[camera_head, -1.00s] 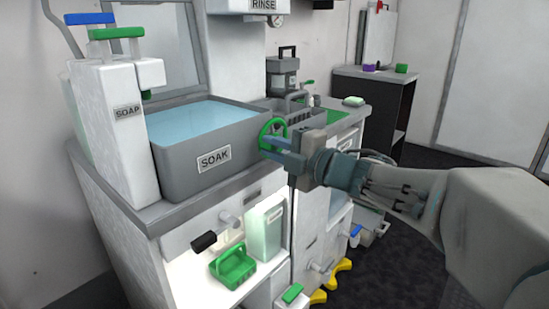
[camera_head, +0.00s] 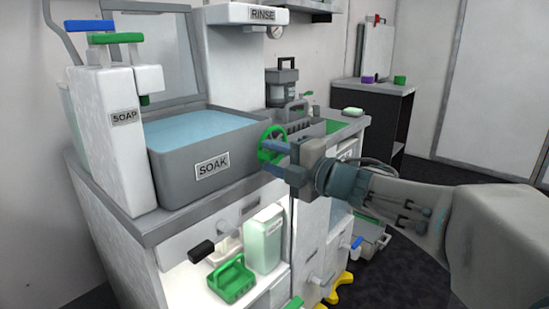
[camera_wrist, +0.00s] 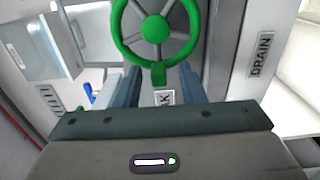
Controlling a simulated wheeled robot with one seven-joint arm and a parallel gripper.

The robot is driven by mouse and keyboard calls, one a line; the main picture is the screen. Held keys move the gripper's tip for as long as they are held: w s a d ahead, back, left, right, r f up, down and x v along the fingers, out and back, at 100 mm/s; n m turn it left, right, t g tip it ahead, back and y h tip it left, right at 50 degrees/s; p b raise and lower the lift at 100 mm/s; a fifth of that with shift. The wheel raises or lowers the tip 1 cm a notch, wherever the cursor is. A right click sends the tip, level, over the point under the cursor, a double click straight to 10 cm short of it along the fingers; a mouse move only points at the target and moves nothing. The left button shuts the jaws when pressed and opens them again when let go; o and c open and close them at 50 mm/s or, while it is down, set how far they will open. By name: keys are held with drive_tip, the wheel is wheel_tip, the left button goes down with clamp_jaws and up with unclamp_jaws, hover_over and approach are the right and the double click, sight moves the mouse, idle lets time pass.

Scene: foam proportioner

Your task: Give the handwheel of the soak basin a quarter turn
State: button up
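The green handwheel (camera_head: 271,143) sits at the right front corner of the grey soak basin (camera_head: 172,182), which holds blue water and bears a SOAK label (camera_head: 212,167). My gripper (camera_head: 276,157) is at the wheel. Its two fingers (camera_wrist: 159,78) stand open on either side of the tab, with visible gaps. Whether either finger touches the rim is unclear. The SOAK label is mostly hidden in the wrist view.
A white soap dispenser (camera_head: 118,135) with blue and green levers stands left of the basin. Below are a green basket (camera_head: 232,280) and a pale green container (camera_head: 263,240). A DRAIN label (camera_wrist: 262,54) is right of the wheel in the wrist view.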

drive_tip(key=shift+s, duration=0.1)
drive_tip(key=p+v, duration=0.3)
drive_tip(key=v, duration=1)
drive_tip(key=shift+s+d, duration=0.15)
drive_tip(key=shift+d, duration=0.1)
